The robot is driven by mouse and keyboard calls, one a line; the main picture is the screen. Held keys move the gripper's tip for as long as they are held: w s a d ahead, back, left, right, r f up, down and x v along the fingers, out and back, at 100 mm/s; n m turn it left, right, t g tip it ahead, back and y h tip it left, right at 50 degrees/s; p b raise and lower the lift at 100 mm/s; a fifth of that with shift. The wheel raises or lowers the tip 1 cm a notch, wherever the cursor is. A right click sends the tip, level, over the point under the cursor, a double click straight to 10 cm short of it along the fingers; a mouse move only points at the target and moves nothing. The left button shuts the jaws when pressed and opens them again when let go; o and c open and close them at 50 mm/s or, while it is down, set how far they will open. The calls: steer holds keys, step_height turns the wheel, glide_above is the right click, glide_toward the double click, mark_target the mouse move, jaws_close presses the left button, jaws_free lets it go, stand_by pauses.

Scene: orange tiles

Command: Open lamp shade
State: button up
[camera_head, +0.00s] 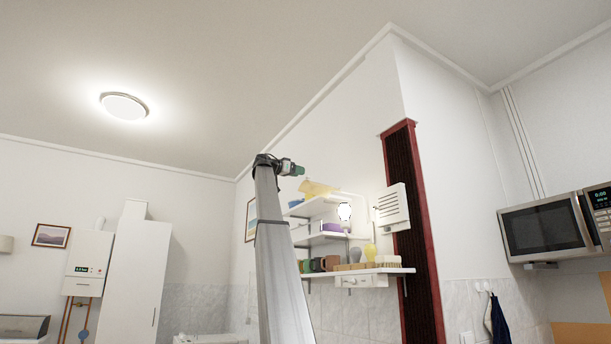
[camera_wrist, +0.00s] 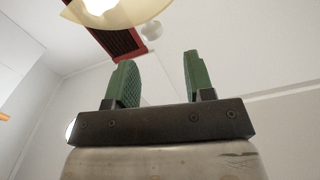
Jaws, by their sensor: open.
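My gripper (camera_head: 290,168) is raised high in front of the wall shelves in the head view. In the wrist view its two green fingers (camera_wrist: 158,62) stand apart with nothing between them. A cream lamp shade (camera_wrist: 122,28) with a glowing bulb shows at the top left of the wrist view, beyond the fingertips and cut off by the frame edge. In the head view a lit bulb (camera_head: 344,211) shows by the shelves, to the lower right of my gripper. A round lit ceiling lamp (camera_head: 124,106) is at the upper left.
Wall shelves (camera_head: 380,271) with cups and other items stand right behind my arm. A white vent box (camera_head: 392,207) and a dark red-framed column (camera_head: 416,220) are to their right. A microwave (camera_head: 548,228) is at far right. Space below the ceiling is free.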

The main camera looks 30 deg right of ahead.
steer(key=shift+s+a, duration=0.15)
steer(key=shift+a, duration=2.25)
steer(key=shift+f, duration=0.1)
